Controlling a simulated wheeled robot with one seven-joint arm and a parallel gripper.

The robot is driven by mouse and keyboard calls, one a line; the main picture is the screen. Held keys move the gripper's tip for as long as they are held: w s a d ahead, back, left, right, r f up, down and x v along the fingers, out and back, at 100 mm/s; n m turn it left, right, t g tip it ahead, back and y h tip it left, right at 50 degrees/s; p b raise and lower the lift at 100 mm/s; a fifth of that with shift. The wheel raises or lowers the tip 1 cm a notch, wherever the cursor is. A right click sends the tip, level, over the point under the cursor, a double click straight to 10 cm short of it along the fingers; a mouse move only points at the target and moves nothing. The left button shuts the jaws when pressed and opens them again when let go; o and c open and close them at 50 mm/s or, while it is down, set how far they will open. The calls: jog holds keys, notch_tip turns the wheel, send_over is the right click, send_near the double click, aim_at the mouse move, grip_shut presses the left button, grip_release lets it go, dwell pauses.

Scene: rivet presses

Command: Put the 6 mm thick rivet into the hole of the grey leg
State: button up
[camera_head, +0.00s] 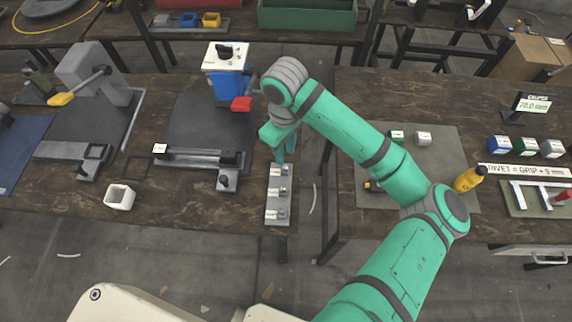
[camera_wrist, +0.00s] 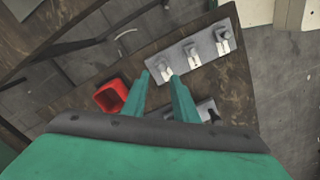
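My gripper (camera_head: 285,158) points down over the far end of a light grey strip (camera_head: 278,211) on the middle table. Three small metal pieces with white labels sit along the strip; I cannot read the labels or tell which rivet is 6 mm thick. In the wrist view my gripper (camera_wrist: 160,74) has its two green fingers apart, with the nearest strip piece showing between and beyond the tips. Nothing shows held. I cannot identify the grey leg for certain; pale leg-like parts (camera_head: 518,196) lie on the right table.
A press with a blue body (camera_head: 226,88) and red handle (camera_head: 242,103) stands left of my gripper. A red open box (camera_wrist: 112,95) lies beside the strip in the wrist view. A white box (camera_head: 120,196) stands front left. A yellow bottle (camera_head: 468,179) stands on the right table.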

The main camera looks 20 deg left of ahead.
aim_at(285, 166)
jog(key=shift+s+d+f, duration=0.1)
jog(key=shift+s+f, duration=0.05)
jog(key=shift+f, duration=3.25)
grip_shut()
